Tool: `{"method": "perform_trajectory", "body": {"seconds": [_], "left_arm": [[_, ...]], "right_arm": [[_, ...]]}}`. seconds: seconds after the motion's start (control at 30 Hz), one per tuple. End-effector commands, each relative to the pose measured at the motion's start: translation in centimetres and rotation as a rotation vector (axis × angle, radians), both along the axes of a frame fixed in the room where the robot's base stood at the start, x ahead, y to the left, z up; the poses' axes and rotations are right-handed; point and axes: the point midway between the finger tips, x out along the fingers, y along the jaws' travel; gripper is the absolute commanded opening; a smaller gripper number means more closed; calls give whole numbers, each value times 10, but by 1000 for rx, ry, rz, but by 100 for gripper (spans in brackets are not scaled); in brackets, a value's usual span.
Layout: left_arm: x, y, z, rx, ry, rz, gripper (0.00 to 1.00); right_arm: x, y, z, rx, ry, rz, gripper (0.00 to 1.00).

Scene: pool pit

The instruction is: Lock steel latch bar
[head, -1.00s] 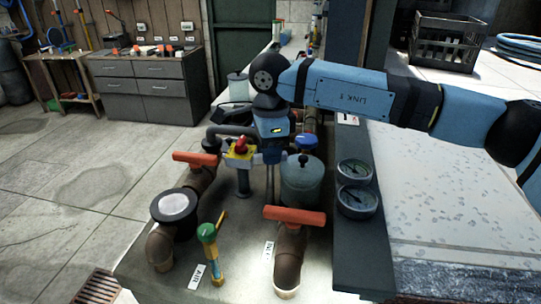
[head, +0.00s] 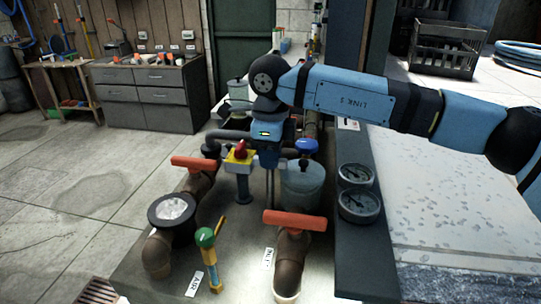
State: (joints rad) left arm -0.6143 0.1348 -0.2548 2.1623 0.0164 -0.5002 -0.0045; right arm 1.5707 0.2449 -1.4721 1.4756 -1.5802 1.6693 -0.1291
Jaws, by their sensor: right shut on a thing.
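My right arm comes in from the right, and its gripper (head: 269,165) points down among the pipework, just left of a grey-green canister (head: 303,188). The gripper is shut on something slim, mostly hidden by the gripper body. Thin grey upright lines show below it, and I cannot tell whether they are fingers or a bar. I cannot pick out the steel latch bar clearly. A blue knob (head: 307,146) shows just above the canister. My left gripper is not in view.
Brown pipes with orange handles (head: 295,220) (head: 206,163) stand in front. A red button on a yellow box (head: 240,153) is close left of the gripper. Two gauges (head: 358,205) sit on the dark ledge at right. A green-topped valve (head: 206,238) stands at the front.

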Motion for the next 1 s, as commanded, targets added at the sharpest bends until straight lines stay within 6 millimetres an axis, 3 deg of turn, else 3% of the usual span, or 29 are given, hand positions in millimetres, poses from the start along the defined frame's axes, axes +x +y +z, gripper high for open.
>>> {"method": "perform_trajectory", "body": {"seconds": [0.2,0.23,0.33,0.73,1.0], "left_arm": [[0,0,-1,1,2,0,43],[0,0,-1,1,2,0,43],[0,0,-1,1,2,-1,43],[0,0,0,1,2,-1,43],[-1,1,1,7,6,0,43]], "right_arm": [[0,0,1,1,-1,-2,0],[0,0,1,1,-1,-2,19],[0,0,1,1,-1,-2,42],[1,0,10,1,-2,-1,43],[1,0,65,1,-3,0,43]]}}
